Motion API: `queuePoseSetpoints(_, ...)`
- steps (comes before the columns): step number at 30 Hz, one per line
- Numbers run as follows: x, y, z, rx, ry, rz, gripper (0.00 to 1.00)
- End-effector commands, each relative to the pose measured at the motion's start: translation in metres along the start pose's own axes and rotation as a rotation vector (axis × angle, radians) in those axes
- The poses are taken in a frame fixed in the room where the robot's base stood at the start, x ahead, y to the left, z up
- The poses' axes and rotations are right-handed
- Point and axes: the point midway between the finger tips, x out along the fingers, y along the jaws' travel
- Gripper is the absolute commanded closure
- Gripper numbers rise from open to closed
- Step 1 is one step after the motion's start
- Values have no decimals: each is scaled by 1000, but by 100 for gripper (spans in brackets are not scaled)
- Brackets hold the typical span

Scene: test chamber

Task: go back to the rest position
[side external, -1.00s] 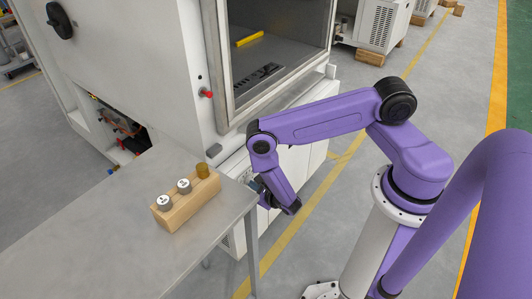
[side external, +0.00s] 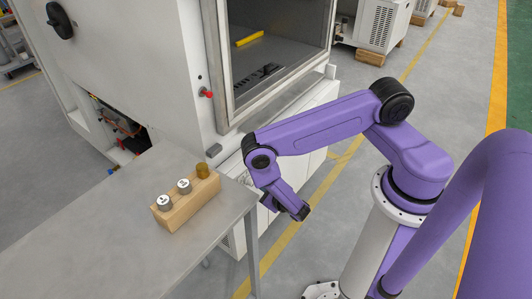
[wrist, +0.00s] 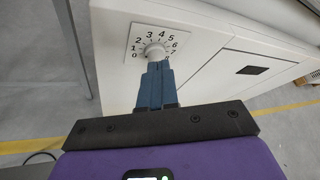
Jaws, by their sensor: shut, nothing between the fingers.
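In the wrist view my gripper (wrist: 158,68) has its two blue fingers together, with nothing held between them. The fingertips line up just below a white round knob (wrist: 154,51) on a numbered dial plate (wrist: 140,44). A gap between fingertips and knob cannot be judged in this view. In the side view my purple arm reaches left, with its wrist hanging low past the right end of the metal table, in front of the white cabinet. The fingers are mostly hidden there behind the wrist.
The metal table (side external: 105,235) bears a wooden block (side external: 188,207) with two white-topped weights and a brass one. The chamber is open, with a yellow bar (side external: 249,39) inside. Open floor lies right of the cabinet.

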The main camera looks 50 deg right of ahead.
Motion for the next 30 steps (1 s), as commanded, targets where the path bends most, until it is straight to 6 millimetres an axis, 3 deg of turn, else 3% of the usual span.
queuePoseSetpoints(3, -2, -16, 38, 91, 1, -111, 100)
queuePoseSetpoints(9, -19, -51, 88, 269, 37, -307, 100)
queuePoseSetpoints(20, -72, -94, 152, 629, 119, -526, 100)
queuePoseSetpoints(30, -147, -126, 186, 1048, 287, -670, 100)
